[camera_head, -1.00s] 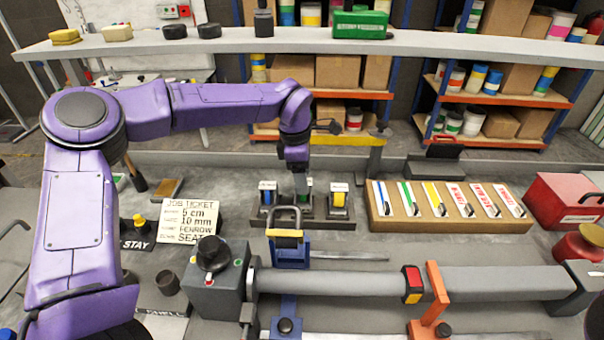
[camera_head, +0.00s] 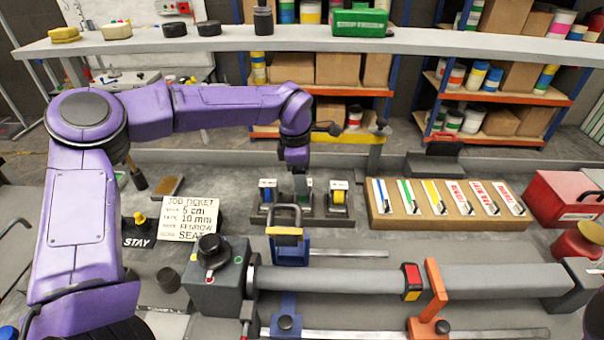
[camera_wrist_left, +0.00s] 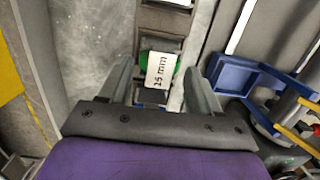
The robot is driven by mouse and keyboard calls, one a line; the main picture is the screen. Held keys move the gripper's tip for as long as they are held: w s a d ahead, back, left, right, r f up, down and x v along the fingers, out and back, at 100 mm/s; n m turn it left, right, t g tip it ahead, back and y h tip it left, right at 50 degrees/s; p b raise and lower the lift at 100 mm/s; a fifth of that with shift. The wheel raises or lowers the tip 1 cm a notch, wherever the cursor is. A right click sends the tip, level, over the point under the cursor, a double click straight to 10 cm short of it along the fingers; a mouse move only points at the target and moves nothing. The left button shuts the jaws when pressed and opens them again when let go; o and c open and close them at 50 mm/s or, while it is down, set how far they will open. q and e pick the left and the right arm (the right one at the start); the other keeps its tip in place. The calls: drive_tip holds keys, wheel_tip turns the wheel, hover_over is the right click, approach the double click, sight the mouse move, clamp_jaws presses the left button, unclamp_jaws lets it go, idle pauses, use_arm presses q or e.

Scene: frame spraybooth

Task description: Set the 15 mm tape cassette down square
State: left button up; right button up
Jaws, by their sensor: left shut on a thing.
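The 15 mm tape cassette (camera_wrist_left: 160,70) shows in the left wrist view, with a white "15 mm" label and a green part beside it. It sits between the two grey fingers of my left gripper (camera_wrist_left: 158,72), which is shut on it. In the head view my left gripper (camera_head: 301,186) points down into the middle of a dark cassette rack (camera_head: 258,216) and mostly hides the cassette. A blue cassette (camera_head: 267,190) stands to its left and a yellow cassette (camera_head: 338,194) to its right. I cannot tell whether the held cassette touches the rack. My right gripper is out of view.
A blue clamp-like tool with a yellow bar (camera_head: 285,236) stands just in front of the rack. A job ticket (camera_head: 190,218) is to the left. A wooden block with labelled strips (camera_head: 440,222) is to the right. A long grey roller (camera_head: 350,282) crosses the front.

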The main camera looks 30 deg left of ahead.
use_arm(q)
drive_tip(key=shift+f, duration=0.3)
idle(0.6)
drive_tip(key=o, duration=1.5)
drive_tip(key=shift+o, duration=0.6)
wheel_tip(320, 180, up, 6)
drive_tip(key=p, duration=0.6)
drive_tip(key=shift+r, duration=0.1)
drive_tip(key=shift+f, duration=0.2)
wheel_tip(320, 180, down, 6)
drive_tip(key=b, duration=0.6)
drive_tip(key=shift+r, duration=0.25)
